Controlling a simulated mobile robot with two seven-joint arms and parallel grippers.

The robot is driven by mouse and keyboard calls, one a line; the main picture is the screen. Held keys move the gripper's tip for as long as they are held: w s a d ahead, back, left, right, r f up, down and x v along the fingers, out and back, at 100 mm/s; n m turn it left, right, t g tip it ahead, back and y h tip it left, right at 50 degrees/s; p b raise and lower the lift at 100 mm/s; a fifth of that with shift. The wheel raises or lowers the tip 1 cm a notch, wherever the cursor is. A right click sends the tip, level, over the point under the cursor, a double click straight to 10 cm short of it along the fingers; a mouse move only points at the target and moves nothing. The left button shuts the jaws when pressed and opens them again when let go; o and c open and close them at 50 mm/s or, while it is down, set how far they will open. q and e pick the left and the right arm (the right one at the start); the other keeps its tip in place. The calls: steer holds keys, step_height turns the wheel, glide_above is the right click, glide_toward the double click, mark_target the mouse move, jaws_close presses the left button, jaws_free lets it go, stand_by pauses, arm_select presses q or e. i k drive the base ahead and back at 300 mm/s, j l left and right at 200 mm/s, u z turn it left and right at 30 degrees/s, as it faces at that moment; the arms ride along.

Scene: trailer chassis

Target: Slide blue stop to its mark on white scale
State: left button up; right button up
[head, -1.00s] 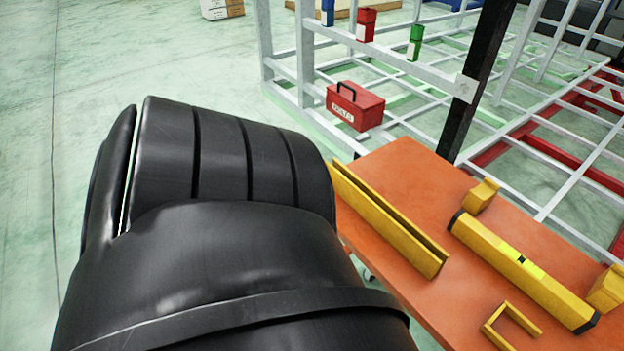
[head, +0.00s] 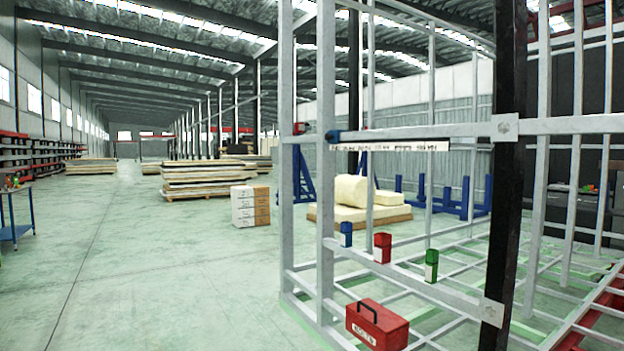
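A white scale (head: 405,146) with dark markings runs along the upper rail of the white metal frame. A small blue piece (head: 332,136), likely the blue stop, sits at the scale's left end beside the frame's upright. A small red piece (head: 301,128) is left of it on the same rail. The scale's marks are too small to read. Neither of my grippers is in view.
Blue (head: 346,233), red (head: 382,247) and green (head: 431,265) blocks sit along a lower rail. A red toolbox (head: 377,325) is below them. A black post (head: 505,180) crosses the frame. The floor (head: 150,270) at left is open.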

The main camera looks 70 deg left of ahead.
mark_target(333, 135)
steer(key=u, duration=1.55)
steer(key=i+j+u, duration=0.1)
steer(key=j, duration=0.25)
steer(key=i+j, duration=0.1)
steer(key=j, duration=0.2)
steer(key=i+j+u, duration=0.15)
steer(key=j, duration=0.15)
steer(key=j+u, duration=0.1)
steer(key=j, duration=0.25)
steer(key=i+j, duration=0.65)
steer(key=j, duration=0.3)
steer(key=i+j+u, duration=0.1)
steer(key=i, duration=0.65)
steer(key=i+j+u, duration=0.1)
steer(key=i, duration=0.65)
